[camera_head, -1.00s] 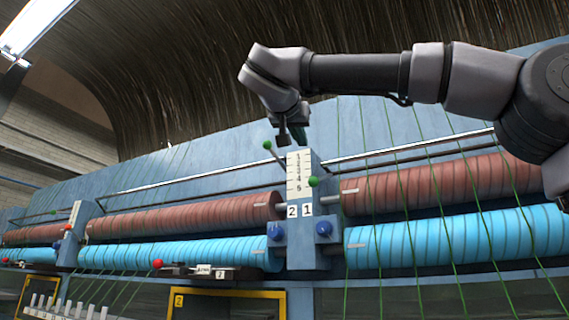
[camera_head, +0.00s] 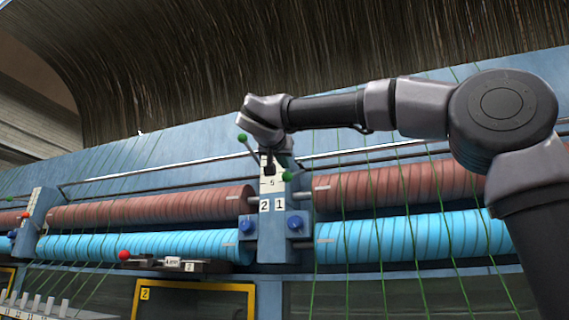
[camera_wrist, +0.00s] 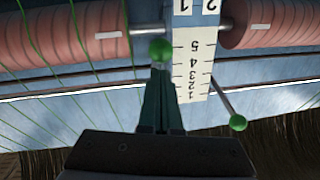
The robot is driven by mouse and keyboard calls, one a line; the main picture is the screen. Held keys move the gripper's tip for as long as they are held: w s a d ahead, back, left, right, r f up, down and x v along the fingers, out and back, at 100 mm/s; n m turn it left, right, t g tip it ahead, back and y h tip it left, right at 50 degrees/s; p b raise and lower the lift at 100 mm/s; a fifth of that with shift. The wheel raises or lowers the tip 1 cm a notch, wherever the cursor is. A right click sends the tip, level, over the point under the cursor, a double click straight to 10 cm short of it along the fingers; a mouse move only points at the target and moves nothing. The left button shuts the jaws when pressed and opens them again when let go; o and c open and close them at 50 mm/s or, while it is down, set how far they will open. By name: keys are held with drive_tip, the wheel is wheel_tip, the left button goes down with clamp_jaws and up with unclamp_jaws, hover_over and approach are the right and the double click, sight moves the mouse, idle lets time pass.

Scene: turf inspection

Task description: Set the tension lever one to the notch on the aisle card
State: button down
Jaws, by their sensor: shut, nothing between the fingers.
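A blue post (camera_head: 272,235) carries labels 2 and 1 and a white numbered scale (camera_wrist: 191,68). The green-knobbed lever on the label 1 side (camera_head: 287,176) has its knob near the 5 end; it also shows in the wrist view (camera_wrist: 160,50). The lever on the label 2 side has its green knob (camera_head: 242,138) out past the 1 end, also in the wrist view (camera_wrist: 238,122). My gripper (camera_head: 268,168) is shut and empty in front of the scale. In the wrist view its fingertips (camera_wrist: 160,72) are close to the label 1 knob; I cannot tell whether they touch. No aisle card is identifiable.
Red rollers (camera_head: 150,210) and blue rollers (camera_head: 140,246) flank the post, crossed by green yarns. Two blue knobs (camera_head: 295,223) sit low on the post. A dark fixture with a red knob (camera_head: 124,255) and small labels is below left. A metal rail runs behind.

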sight(288, 180)
drive_tip(key=shift+w+f, duration=0.15)
drive_tip(key=shift+f, duration=0.05)
drive_tip(key=shift+w+d+f, duration=0.1)
drive_tip(key=shift+w+f, duration=0.1)
drive_tip(key=shift+f, duration=0.4)
drive_tip(key=shift+w+d+f, duration=0.1)
drive_tip(key=shift+w+f, duration=0.15)
drive_tip(key=shift+f, duration=0.35)
drive_tip(key=shift+w+d+f, duration=0.1)
drive_tip(key=shift+w+f, duration=0.1)
drive_tip(key=shift+f, duration=0.4)
drive_tip(key=shift+r, duration=0.1)
